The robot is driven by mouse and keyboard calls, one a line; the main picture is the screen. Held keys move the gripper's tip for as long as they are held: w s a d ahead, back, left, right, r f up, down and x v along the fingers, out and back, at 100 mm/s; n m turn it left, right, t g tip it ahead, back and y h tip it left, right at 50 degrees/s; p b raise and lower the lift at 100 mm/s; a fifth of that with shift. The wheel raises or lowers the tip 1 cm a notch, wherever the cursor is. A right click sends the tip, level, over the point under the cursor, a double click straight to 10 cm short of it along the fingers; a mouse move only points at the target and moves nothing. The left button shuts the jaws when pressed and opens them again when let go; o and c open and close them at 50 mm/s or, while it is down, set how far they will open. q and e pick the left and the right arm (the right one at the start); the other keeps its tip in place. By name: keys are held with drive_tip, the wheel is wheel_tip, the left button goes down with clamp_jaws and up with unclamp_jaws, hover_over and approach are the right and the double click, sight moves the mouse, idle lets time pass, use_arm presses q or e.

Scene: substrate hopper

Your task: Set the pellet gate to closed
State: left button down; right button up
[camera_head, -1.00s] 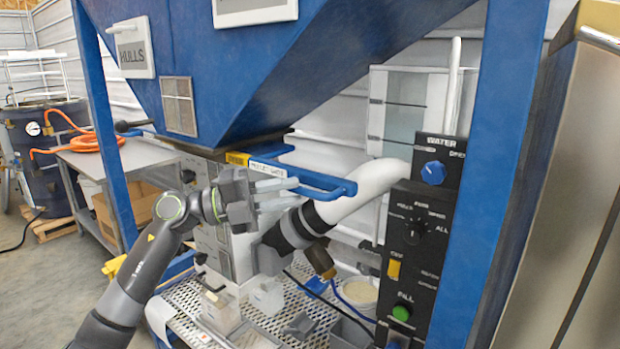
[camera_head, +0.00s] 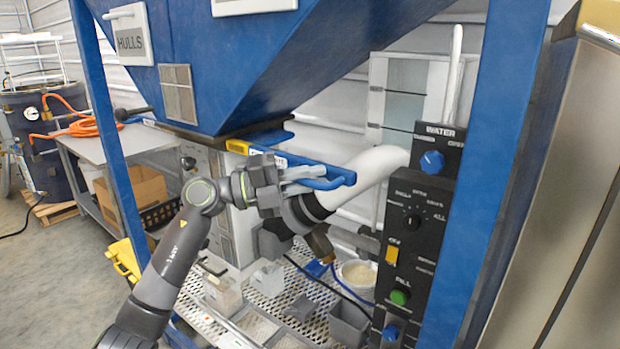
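The pellet gate is a blue slide under the hopper's mouth, with a yellow and white label and a blue loop handle (camera_head: 340,179) that sticks out to the right. My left gripper (camera_head: 308,180) is at the handle, its two light grey fingers pointing right and overlapping the handle's near bar. The fingers look apart, with some blue showing between their tips. I cannot tell whether they touch the bar. The gripper's body hides part of the slide. My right gripper is not in view.
The blue hopper (camera_head: 250,60) is just above the gripper. A white pipe (camera_head: 375,170) with dark bands runs close behind and below it. A black control panel (camera_head: 412,225) and a blue post (camera_head: 490,190) stand to the right. A perforated tray with small containers lies below.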

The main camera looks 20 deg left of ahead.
use_arm(q)
drive_tip(key=w+a+b, duration=0.2)
drive_tip(key=a, duration=0.4)
drive_tip(key=shift+w+a+b, duration=0.25)
drive_tip(key=shift+a+b, duration=0.1)
drive_tip(key=c, duration=1.7)
unclamp_jaws()
drive_tip(key=shift+a, duration=0.25)
